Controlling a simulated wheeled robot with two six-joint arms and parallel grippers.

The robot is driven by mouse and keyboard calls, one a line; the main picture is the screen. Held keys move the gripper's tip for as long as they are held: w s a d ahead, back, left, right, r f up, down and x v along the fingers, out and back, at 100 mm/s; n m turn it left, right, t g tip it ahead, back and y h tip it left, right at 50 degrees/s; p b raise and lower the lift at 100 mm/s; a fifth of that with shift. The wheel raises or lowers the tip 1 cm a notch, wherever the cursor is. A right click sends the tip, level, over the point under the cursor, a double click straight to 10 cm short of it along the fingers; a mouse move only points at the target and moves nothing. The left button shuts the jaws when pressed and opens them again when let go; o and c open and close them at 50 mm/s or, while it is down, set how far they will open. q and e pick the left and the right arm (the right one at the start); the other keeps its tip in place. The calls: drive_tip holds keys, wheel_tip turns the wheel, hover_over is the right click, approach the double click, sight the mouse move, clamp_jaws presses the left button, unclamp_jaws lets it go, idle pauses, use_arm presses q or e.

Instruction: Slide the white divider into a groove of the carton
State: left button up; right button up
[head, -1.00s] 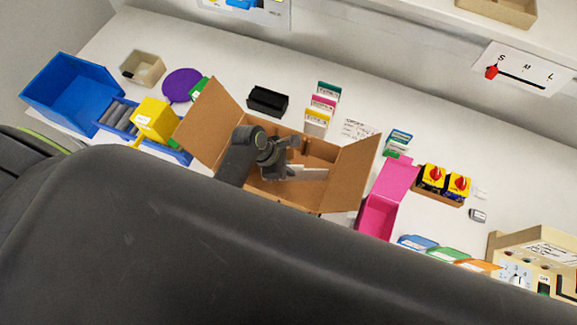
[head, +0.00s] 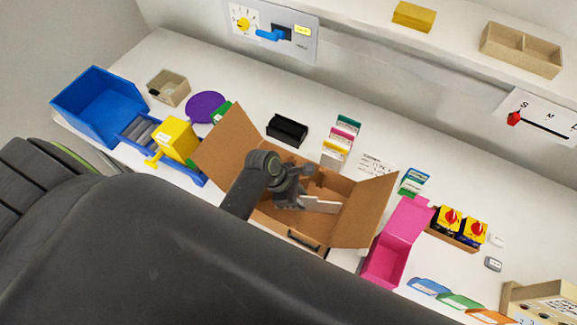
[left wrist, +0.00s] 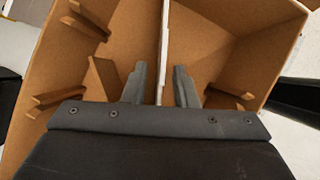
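The brown cardboard carton (head: 365,214) stands open on the table with its side flaps spread. The white divider (head: 320,205) stands on edge inside it, and it shows as a thin upright strip in the left wrist view (left wrist: 164,38). My left gripper (head: 298,198) reaches down into the carton at the divider. In the left wrist view, its fingers (left wrist: 161,78) are on either side of the divider, with a gap visible on each side. Cardboard groove rails (left wrist: 83,22) show on the carton walls. The divider's lower edge is hidden. My right gripper is out of view.
A pink box (head: 385,262) stands open right of the carton. A black tray (head: 287,130) and upright coloured cards (head: 340,140) are behind it. A yellow block (head: 177,140) on a blue rack and a blue bin (head: 97,105) are at the left.

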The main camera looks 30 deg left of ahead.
use_arm(q)
drive_tip(key=v, duration=1)
drive_tip(key=shift+a+r+b, duration=0.15)
drive_tip(key=shift+r+b, duration=0.1)
drive_tip(key=shift+b, duration=0.05)
drive_tip(key=shift+s+f, duration=0.1)
drive_tip(key=shift+s, duration=0.05)
